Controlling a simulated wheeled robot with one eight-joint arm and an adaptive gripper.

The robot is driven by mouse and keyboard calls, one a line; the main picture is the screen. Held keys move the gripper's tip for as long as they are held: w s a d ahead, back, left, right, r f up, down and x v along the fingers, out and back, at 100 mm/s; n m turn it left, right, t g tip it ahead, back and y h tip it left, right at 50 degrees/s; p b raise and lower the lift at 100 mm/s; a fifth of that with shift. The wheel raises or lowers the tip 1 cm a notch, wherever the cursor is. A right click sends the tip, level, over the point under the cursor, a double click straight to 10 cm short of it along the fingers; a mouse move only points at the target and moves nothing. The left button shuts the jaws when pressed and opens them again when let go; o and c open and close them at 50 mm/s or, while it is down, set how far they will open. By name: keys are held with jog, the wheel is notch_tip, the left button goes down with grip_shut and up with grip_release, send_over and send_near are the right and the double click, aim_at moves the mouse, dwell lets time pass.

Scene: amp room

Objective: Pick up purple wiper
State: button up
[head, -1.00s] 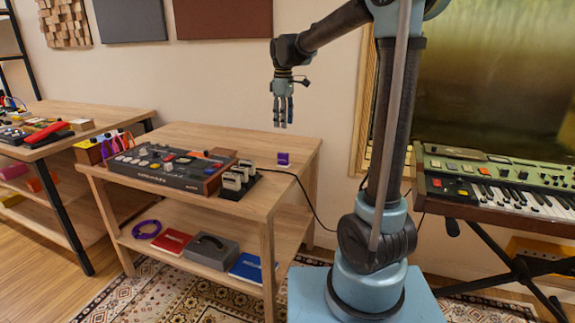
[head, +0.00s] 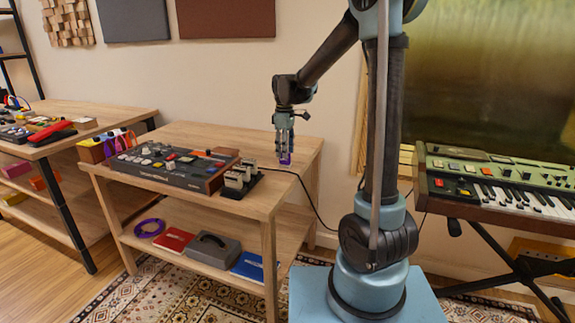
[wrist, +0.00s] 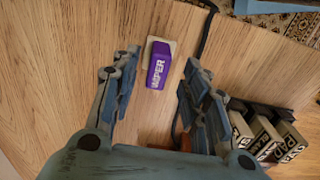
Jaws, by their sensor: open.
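The purple wiper (wrist: 158,66) lies on the wooden table top (wrist: 60,60), with the letters "WIPER" on it and a pale base along one side. In the wrist view it sits ahead of and between the two spread fingers of my gripper (wrist: 157,82). In the head view my gripper (head: 284,157) points down at the wiper (head: 285,159), whose upper part the fingers hide. The gripper is open, with nothing held between its fingers.
A mixer-like console (head: 172,166) and a rack of beige blocks (head: 240,178) stand left of the wiper. The blocks also show close by my right finger in the wrist view (wrist: 265,137). A black cable (head: 302,185) runs over the table. A keyboard (head: 495,180) stands at right.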

jog(key=shift+f, duration=1.4)
grip_shut()
notch_tip(320, 180, up, 10)
jog(key=shift+r, duration=0.1)
